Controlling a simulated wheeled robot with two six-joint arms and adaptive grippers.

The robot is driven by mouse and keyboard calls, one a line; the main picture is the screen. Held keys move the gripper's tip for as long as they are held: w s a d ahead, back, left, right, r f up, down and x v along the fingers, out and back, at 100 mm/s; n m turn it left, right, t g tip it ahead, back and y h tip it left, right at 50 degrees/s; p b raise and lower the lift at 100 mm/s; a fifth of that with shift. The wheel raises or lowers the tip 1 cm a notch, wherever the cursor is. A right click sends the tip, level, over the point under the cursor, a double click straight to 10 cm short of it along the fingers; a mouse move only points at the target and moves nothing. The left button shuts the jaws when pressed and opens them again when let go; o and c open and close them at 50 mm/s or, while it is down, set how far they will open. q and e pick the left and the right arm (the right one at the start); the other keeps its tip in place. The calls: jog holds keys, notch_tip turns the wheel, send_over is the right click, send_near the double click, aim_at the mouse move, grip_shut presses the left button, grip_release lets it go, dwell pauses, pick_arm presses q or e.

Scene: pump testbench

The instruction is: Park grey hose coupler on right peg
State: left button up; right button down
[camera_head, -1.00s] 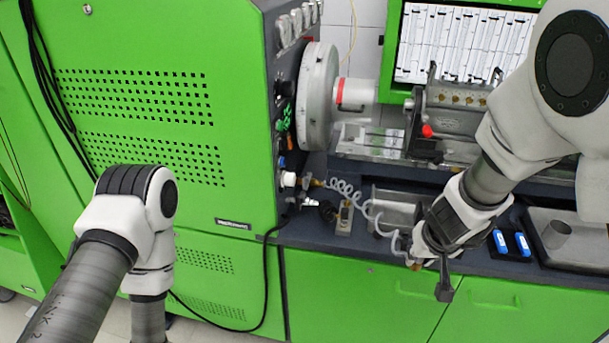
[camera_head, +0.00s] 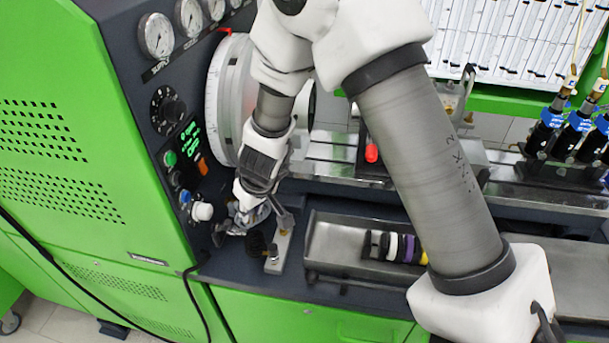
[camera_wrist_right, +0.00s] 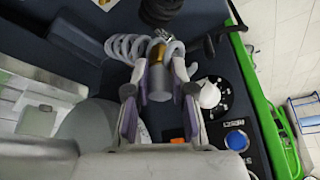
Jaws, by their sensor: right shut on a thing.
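My right gripper (camera_head: 248,212) is low in front of the green cabinet's control panel, beside the white knob (camera_head: 202,212). In the right wrist view its two fingers (camera_wrist_right: 158,100) are closed around a grey cylindrical coupler (camera_wrist_right: 158,82) with a brass part at its far end. A grey coiled hose (camera_wrist_right: 126,46) curls beside the coupler. In the head view the gripper mostly hides the coupler. A small metal block (camera_head: 282,246) with a brass peg stands just right of and below the gripper. I cannot tell which peg is the right one. My left gripper is out of view.
A black fitting (camera_head: 260,244) sits beside the block. A metal tray (camera_head: 335,238) with coloured rings lies to the right. The large grey disc (camera_head: 222,100) stands behind my wrist.

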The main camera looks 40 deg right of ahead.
jog(key=shift+n, duration=0.9)
jog(key=d+f+b, duration=0.1)
jog(key=d+f, duration=0.2)
jog(key=d, duration=0.1)
jog(key=d+f+b, duration=0.1)
jog(key=d+f, duration=0.3)
jog(key=shift+d+f, duration=0.15)
jog(key=shift+w+f+b, duration=0.1)
jog(key=shift+f+b, duration=0.35)
jog(key=shift+b, duration=0.1)
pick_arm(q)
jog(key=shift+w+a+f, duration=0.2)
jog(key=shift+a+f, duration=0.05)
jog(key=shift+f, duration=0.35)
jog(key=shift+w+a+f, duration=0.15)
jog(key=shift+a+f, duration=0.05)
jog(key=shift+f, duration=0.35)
pick_arm(e)
jog(key=shift+r, duration=0.1)
jog(key=shift+s+f, duration=0.2)
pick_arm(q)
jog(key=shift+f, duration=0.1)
pick_arm(e)
jog(key=shift+f, duration=0.15)
